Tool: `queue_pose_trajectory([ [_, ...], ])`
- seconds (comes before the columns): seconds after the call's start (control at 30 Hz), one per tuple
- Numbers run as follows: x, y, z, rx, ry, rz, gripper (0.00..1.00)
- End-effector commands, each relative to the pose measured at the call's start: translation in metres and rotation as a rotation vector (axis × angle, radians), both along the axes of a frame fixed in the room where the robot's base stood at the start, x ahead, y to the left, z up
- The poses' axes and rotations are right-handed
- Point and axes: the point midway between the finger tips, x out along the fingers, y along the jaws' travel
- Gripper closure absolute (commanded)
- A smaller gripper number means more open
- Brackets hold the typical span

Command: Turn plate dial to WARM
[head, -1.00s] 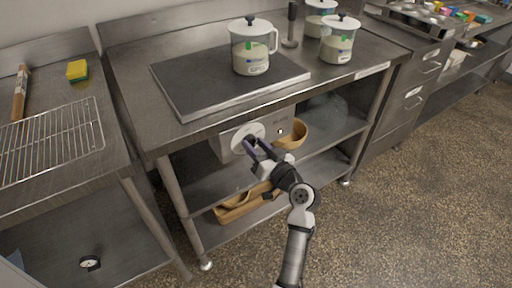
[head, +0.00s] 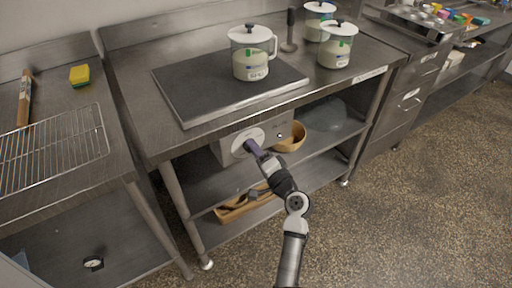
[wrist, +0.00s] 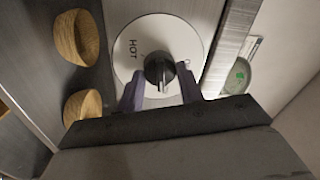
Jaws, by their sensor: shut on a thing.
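The plate dial is a black knob (wrist: 159,72) on a round white face (wrist: 128,60) that carries the word HOT; other markings are too small or hidden to read. In the head view the white face (head: 240,147) sits on the front of the grey control box (head: 282,130) under the worktop. My gripper (head: 251,146) reaches the dial from the front right. In the wrist view its purple fingers (wrist: 160,92) stand on either side of the knob, shut on it. The warming plate (head: 205,95) lies on the worktop above, with a lidded jar (head: 250,68) on it.
Two more lidded jars (head: 336,50) (head: 320,15) stand on the worktop. Wooden bowls (wrist: 80,38) sit on the shelf beside the box, and a wooden tray (head: 236,210) lies on the lower shelf. The floor on the right is clear.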

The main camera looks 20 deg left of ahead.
Motion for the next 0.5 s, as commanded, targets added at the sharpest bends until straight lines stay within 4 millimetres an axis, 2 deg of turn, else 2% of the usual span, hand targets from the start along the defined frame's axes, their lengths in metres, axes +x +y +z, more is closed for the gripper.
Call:
queue_pose_trajectory([
  [0.5, -0.0014, 0.0003, 0.0014, 0.301, 0.392, -0.001, 0.86],
])
